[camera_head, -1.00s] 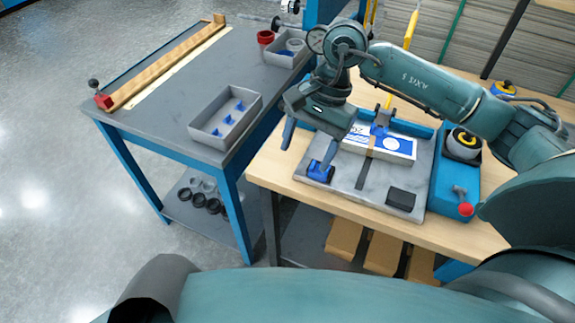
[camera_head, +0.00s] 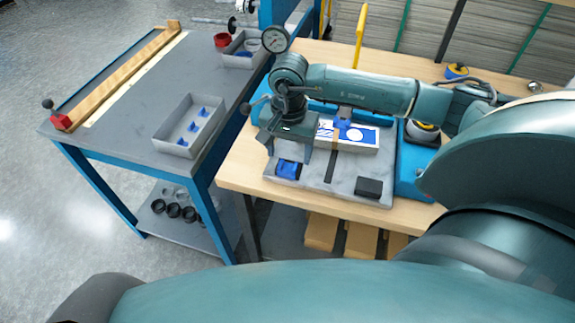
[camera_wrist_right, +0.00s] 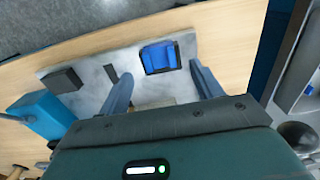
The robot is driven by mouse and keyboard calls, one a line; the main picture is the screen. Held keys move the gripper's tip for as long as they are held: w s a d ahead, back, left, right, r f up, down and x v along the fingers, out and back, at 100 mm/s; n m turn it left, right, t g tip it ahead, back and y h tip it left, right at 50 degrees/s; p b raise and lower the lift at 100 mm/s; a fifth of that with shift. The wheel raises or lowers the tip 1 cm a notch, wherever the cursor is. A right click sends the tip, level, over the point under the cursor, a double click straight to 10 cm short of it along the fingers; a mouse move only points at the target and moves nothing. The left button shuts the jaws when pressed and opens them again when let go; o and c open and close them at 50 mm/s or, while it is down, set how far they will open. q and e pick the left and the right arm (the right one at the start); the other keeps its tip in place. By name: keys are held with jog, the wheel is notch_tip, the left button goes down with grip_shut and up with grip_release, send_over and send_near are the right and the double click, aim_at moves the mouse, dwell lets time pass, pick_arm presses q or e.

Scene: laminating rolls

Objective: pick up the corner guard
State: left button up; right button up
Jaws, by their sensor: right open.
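A small blue piece in a black holder (camera_head: 288,169), which looks like the corner guard, sits on the near left part of a grey marbled plate (camera_head: 337,190). In the right wrist view this blue piece (camera_wrist_right: 160,57) lies between and just beyond my fingertips. My right gripper (camera_head: 287,154) is open above it, with one finger on each side; nothing is held. The right wrist view also shows the open fingers (camera_wrist_right: 161,76). I cannot tell the exact height gap. My left gripper is not in view.
A white and blue box (camera_head: 352,135) and a black block (camera_head: 368,187) are on the plate. A blue unit (camera_head: 408,182) stands to its right. On the left table, a grey tray (camera_head: 170,147) holds several small blue pieces. A gap separates the tables.

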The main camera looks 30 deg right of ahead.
aim_at(289, 166)
jog(key=shift+f, duration=1.5)
jog(key=shift+c, duration=0.3)
jog(key=c, duration=0.7)
